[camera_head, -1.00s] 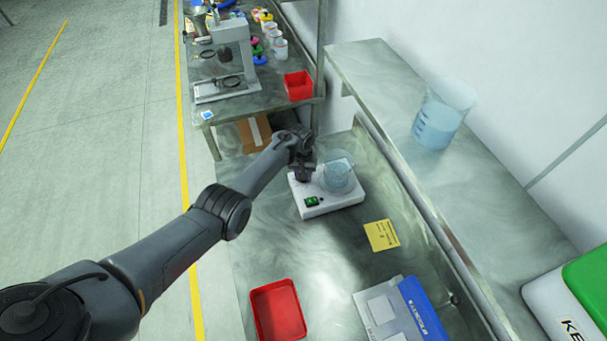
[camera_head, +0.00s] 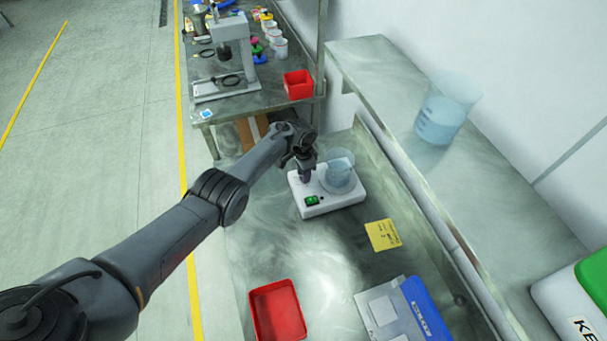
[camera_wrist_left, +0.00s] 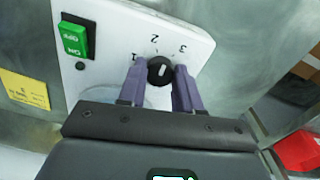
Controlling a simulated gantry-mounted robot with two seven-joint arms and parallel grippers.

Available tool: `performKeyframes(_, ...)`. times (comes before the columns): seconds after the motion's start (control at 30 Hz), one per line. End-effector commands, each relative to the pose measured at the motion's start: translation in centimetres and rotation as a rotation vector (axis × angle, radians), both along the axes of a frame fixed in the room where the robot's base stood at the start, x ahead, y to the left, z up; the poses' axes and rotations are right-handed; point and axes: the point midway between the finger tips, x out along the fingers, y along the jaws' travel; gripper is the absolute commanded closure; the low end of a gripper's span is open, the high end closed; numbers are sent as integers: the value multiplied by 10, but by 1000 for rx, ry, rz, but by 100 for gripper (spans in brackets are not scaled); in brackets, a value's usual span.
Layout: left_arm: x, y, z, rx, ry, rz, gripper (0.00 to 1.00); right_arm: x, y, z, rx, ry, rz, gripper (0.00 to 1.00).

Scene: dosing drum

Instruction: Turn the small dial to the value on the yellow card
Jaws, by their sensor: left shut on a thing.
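The small black dial (camera_wrist_left: 155,78) with a white mark is on the white device (camera_head: 345,197), beside printed numbers 1, 2 and 3. In the left wrist view its mark points up and slightly right, seemingly between 2 and 3. My left gripper (camera_wrist_left: 160,68) is shut on the dial, one purple finger on each side. In the head view my left gripper (camera_head: 305,178) hides the dial. The yellow card (camera_head: 382,235) lies flat on the bench in front of the device; it also shows in the left wrist view (camera_wrist_left: 25,92). Its writing is too small to read.
A beaker (camera_head: 340,172) of bluish liquid stands on the device beside my gripper. A green switch (camera_wrist_left: 73,39) is near the dial. A red tray (camera_head: 277,312) and a blue-and-grey device (camera_head: 425,310) are nearer on the bench. A large beaker (camera_head: 446,108) stands on the shelf.

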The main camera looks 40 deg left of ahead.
Motion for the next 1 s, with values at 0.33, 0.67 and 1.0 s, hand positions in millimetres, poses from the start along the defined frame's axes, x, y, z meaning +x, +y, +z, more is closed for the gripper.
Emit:
performKeyframes(0.33,0,0,-2,0,1,-300,97,0,-1,-13,-4,-1,3,57)
performKeyframes(0.67,0,0,-1,1,1,-477,97,0,0,-20,0,0,0,57)
performKeyframes(1.0,0,0,-1,1,2,-530,97,0,1,-21,5,0,-4,57)
